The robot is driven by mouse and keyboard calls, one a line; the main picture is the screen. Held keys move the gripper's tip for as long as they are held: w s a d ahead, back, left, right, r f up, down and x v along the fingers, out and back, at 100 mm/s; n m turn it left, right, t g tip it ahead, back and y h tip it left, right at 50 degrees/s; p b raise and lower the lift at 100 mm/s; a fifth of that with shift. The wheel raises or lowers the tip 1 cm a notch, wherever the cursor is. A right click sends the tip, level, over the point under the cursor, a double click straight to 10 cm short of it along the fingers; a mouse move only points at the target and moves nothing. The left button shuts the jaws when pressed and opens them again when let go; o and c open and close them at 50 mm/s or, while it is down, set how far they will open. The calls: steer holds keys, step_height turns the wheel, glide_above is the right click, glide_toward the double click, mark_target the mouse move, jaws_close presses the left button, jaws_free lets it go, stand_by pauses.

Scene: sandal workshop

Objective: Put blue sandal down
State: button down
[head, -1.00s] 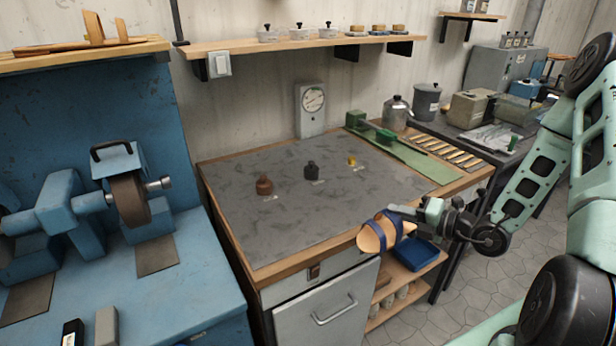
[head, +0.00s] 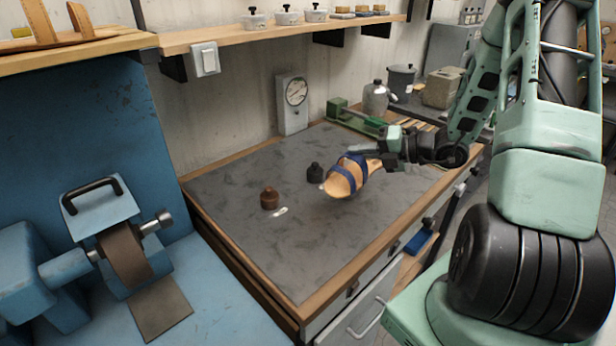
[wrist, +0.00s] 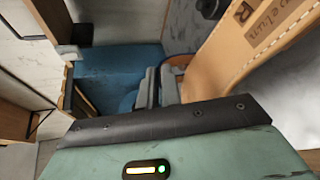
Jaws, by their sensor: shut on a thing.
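The blue sandal (head: 343,180) has a tan sole and blue straps. My gripper (head: 382,161) is shut on it at its right end and holds it tilted, seemingly above the grey-topped workbench (head: 268,239). I cannot tell exactly how high it is. In the wrist view the tan sole (wrist: 245,45), with stamped lettering, fills the upper right, and my gripper's fingers (wrist: 158,88) show beside it.
A dial gauge (head: 294,104) stands at the back. A blue grinder (head: 105,235) is at the left. The bench's front area is clear.

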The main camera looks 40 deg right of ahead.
mark_target(346, 181)
step_height(346, 181, down, 10)
steer(key=shift+r+p, duration=0.15)
steer(key=shift+p, duration=0.55)
steer(key=c, duration=1.6)
jaws_free()
